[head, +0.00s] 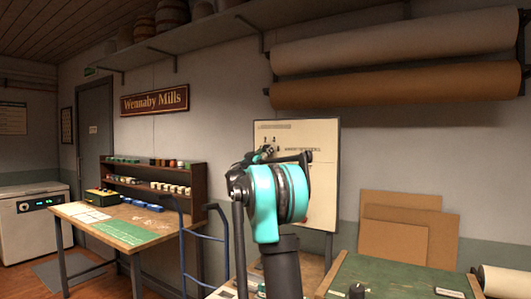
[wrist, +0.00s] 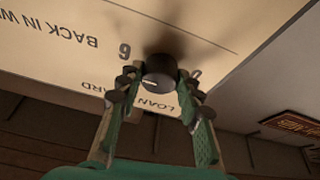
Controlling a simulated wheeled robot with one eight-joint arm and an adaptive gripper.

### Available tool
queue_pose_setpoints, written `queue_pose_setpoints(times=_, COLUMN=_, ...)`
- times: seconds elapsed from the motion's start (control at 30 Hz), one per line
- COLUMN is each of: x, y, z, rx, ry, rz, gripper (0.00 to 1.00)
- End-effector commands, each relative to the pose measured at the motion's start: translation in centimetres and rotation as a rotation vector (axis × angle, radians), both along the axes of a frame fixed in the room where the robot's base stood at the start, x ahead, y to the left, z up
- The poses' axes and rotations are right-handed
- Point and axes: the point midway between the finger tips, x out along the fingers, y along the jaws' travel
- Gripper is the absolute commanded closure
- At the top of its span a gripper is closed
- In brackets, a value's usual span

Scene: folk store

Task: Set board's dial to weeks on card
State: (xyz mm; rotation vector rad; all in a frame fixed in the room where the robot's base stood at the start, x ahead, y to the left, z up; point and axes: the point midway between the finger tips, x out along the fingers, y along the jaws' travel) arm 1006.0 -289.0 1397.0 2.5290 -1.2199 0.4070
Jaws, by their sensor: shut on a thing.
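The pale board (head: 322,205) stands upright against the back wall in the head view, partly hidden by my arm. In the wrist view the board (wrist: 215,25) appears upside down, with the printed words "BACK IN W…" and "LOAN …ARD". Its dial (wrist: 160,72) is a dark round knob with a short white mark pointing to the lower left of the picture. A numeral, 6 or 9, is beside it; another is partly covered by a finger. My gripper (wrist: 158,82) is shut on the dial, one finger on each side. No filled-in card is readable.
A green-topped table (head: 395,278) stands at the front right, with brown panels (head: 405,235) behind it. A blue hand truck (head: 222,232) is left of my arm. A wooden table (head: 120,222) with a green mat and shelves stands further left.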

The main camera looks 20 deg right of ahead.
Motion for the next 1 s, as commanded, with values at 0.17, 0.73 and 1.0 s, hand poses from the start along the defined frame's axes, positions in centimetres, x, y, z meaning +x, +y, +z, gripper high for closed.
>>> queue_pose_setpoints(times=0.17, x=0.01, y=-0.06, z=-0.05, rx=0.005, ry=-0.006, rz=0.000, gripper=0.94)
queue_pose_setpoints(times=0.73, x=0.01, y=-0.03, z=0.00, rx=0.004, ry=-0.004, rz=0.000, gripper=0.44)
queue_pose_setpoints(times=1.0, x=-0.52, y=0.69, z=-0.32, rx=0.004, ry=-0.005, rz=0.001, gripper=0.44)
